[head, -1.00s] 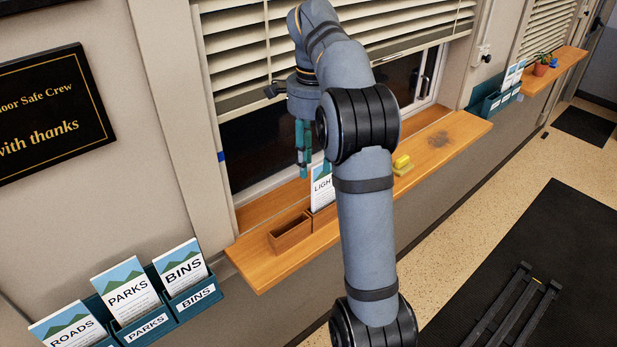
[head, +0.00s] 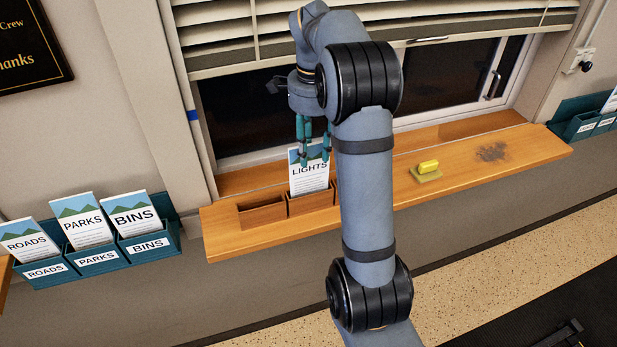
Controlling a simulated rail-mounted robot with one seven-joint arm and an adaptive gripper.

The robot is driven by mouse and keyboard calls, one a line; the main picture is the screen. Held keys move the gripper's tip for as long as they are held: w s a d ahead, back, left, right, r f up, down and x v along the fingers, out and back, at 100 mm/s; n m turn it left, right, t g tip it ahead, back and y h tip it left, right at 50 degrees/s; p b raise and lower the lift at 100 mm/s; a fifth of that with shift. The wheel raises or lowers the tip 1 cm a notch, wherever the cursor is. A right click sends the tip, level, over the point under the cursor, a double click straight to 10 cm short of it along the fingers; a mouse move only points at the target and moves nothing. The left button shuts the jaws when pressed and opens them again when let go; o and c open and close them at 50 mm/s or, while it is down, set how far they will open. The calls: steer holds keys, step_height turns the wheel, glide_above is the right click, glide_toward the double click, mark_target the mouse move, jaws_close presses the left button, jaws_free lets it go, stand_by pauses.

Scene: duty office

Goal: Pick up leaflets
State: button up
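A leaflet marked LIGHTS (head: 309,181) stands upright in one compartment of a wooden box (head: 312,203) on the counter. My gripper (head: 315,158) points down over the top of this leaflet. Its teal fingers are apart, in front of or beside the leaflet's upper edge; I cannot tell whether they touch it. More leaflets stand in a teal wall rack (head: 155,256) at the left: ROADS (head: 25,243), PARKS (head: 82,222) and BINS (head: 133,217).
The box's left compartment (head: 262,212) looks empty; my arm hides its right part. A yellow block on a pad (head: 427,169) lies on the wooden counter (head: 462,178), near a dark stain. A window with blinds is behind. Another teal rack (head: 573,124) is at the right edge.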

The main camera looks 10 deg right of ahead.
steer(key=shift+c, duration=0.2)
steer(key=shift+d, duration=0.1)
steer(key=c, duration=0.8)
jaws_close()
